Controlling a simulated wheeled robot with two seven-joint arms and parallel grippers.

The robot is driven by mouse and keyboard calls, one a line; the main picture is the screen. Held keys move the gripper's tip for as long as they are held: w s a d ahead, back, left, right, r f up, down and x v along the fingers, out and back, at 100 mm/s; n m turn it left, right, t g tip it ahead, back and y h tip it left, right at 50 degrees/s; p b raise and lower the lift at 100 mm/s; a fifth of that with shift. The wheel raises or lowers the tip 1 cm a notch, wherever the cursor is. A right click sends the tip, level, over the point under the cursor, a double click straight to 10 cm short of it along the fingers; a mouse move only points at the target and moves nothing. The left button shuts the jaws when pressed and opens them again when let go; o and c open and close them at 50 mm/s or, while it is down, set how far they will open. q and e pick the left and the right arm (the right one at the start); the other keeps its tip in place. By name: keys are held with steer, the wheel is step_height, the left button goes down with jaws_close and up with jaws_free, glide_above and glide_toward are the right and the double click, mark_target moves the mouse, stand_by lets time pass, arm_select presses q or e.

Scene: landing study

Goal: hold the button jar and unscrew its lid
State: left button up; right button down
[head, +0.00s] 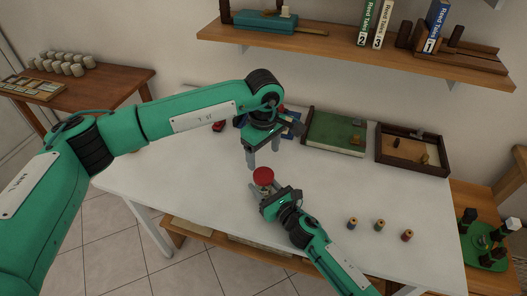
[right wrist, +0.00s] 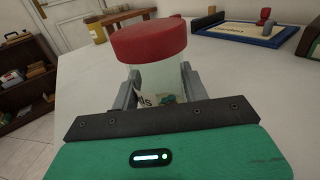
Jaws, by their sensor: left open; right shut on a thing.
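The button jar has a red lid (head: 263,175) and a clear body (right wrist: 157,78) with a label and a few coloured bits showing low inside. It stands upright near the front of the white table. My right gripper (head: 262,193) is shut on the jar's body from the right; its fingers also show on both sides of the glass in the right wrist view (right wrist: 157,95). The red lid (right wrist: 149,38) sits on top of the jar. My left gripper (head: 264,158) is open, pointing down just above the lid, apart from it. The jar's lower part is partly hidden by my right gripper.
Several small spools (head: 379,225) stand on the table at right. A green board (head: 335,134) and a wooden tray (head: 447,172) lie along the back. A shelf (head: 345,54) hangs above. A yellow jar (right wrist: 95,30) shows in the right wrist view. The table's front edge is close.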

mark_target(264, 174)
arm_select(q)
steer(key=m, duration=1.2)
steer(key=shift+m, duration=0.3)
steer(key=m, duration=0.4)
steer(key=shift+m, duration=0.3)
steer(key=shift+f, duration=4)
steer(key=shift+c, duration=0.4)
